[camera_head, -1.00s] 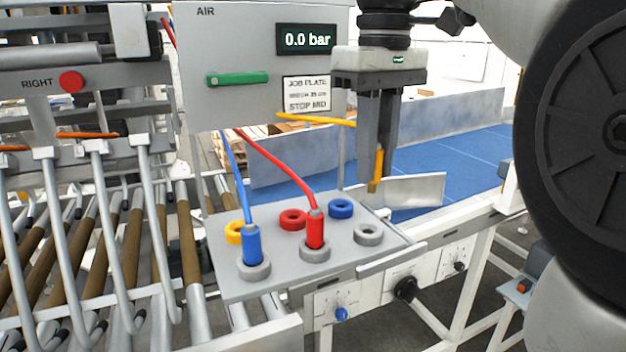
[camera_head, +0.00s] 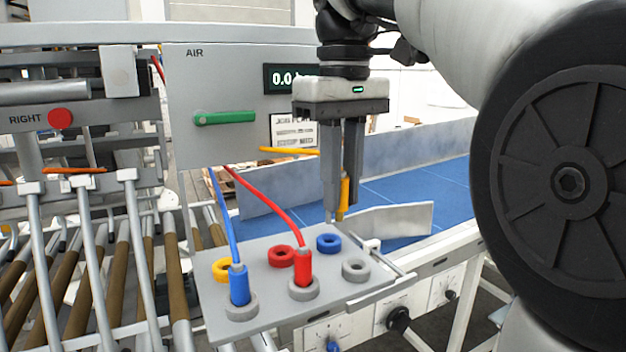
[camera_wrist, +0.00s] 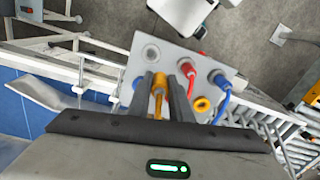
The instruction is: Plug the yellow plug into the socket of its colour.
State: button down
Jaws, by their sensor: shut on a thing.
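The yellow plug (camera_head: 345,192) is between the fingers of my gripper (camera_head: 342,200), which is shut on it. It points down above the back right part of the grey socket plate (camera_head: 255,318), apart from it. In the wrist view the plug (camera_wrist: 158,88) shows between the fingers. The yellow socket (camera_head: 221,268) is a ring at the plate's back left, partly hidden behind the blue plug (camera_head: 239,286). It shows clearly in the wrist view (camera_wrist: 201,104). A yellow cable (camera_head: 285,151) runs from the AIR box to the gripper.
The blue plug and a red plug (camera_head: 303,267) stand in grey-ringed front sockets, their cables rising to the AIR box (camera_head: 215,90). Red (camera_head: 281,257), blue (camera_head: 329,243) and grey (camera_head: 356,270) rings are empty. Rollers lie left, a blue conveyor (camera_head: 400,200) behind.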

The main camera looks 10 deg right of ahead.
jog(key=w+a+f+p, duration=0.1)
jog(key=a+p, duration=0.1)
jog(key=a, duration=0.6)
jog(key=w+a+f+p, duration=0.1)
jog(key=a+f+p, duration=0.1)
jog(key=a, duration=0.7)
jog(key=shift+w+f, duration=0.2)
jog(key=shift+f, duration=0.05)
dwell(0.7)
jog(key=shift+f+b, duration=1.1)
jog(key=shift+f, duration=1.65)
dwell(2.6)
